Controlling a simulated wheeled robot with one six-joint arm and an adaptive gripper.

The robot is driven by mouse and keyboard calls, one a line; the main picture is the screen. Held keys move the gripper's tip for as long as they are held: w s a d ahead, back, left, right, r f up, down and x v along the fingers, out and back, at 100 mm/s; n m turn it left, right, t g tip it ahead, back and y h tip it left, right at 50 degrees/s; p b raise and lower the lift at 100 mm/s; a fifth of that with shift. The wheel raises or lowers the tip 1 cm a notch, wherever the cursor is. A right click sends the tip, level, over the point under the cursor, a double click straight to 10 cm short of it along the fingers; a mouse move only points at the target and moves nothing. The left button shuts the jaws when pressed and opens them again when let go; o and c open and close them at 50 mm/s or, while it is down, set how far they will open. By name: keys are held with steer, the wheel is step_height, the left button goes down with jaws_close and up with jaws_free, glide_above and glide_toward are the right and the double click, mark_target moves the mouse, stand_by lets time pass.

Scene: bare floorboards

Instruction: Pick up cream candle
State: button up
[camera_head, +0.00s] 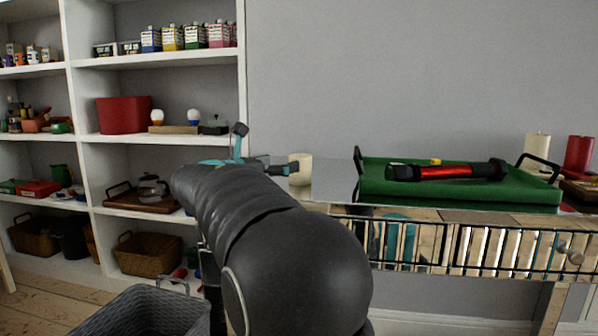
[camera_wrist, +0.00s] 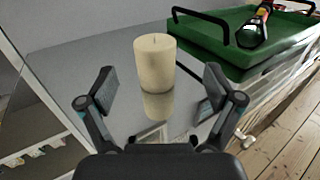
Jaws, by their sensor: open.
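A cream candle (camera_wrist: 155,64) stands upright on the shiny table top (camera_wrist: 75,70). In the wrist view it sits just beyond and between the fingers of my gripper (camera_wrist: 159,90), which is open and empty. In the head view the candle (camera_head: 300,170) stands near the left end of the table, and my gripper (camera_head: 265,162) is just left of it, partly hidden behind my arm. A second cream candle (camera_head: 537,148) stands at the far right of the table beside a red candle (camera_head: 579,154).
A green tray (camera_head: 460,188) with black handles holds a red and black flashlight (camera_head: 445,172), right of the near candle. White shelves (camera_head: 245,80) with boxes and baskets stand at the left. A grey basket (camera_head: 150,312) is on the floor in front.

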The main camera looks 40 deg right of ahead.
mark_target(300, 155)
steer(key=d, duration=0.3)
steer(key=shift+w+d, duration=0.2)
steer(key=shift+w, duration=0.1)
steer(key=d, duration=0.2)
steer(key=w+d, duration=0.1)
steer(key=shift+w+d+f+b, duration=0.1)
steer(key=shift+w+d+b, duration=0.1)
steer(key=shift+d+b, duration=0.15)
steer(key=shift+w+d, duration=0.1)
steer(key=shift+d, duration=0.5)
steer(key=c, duration=1.4)
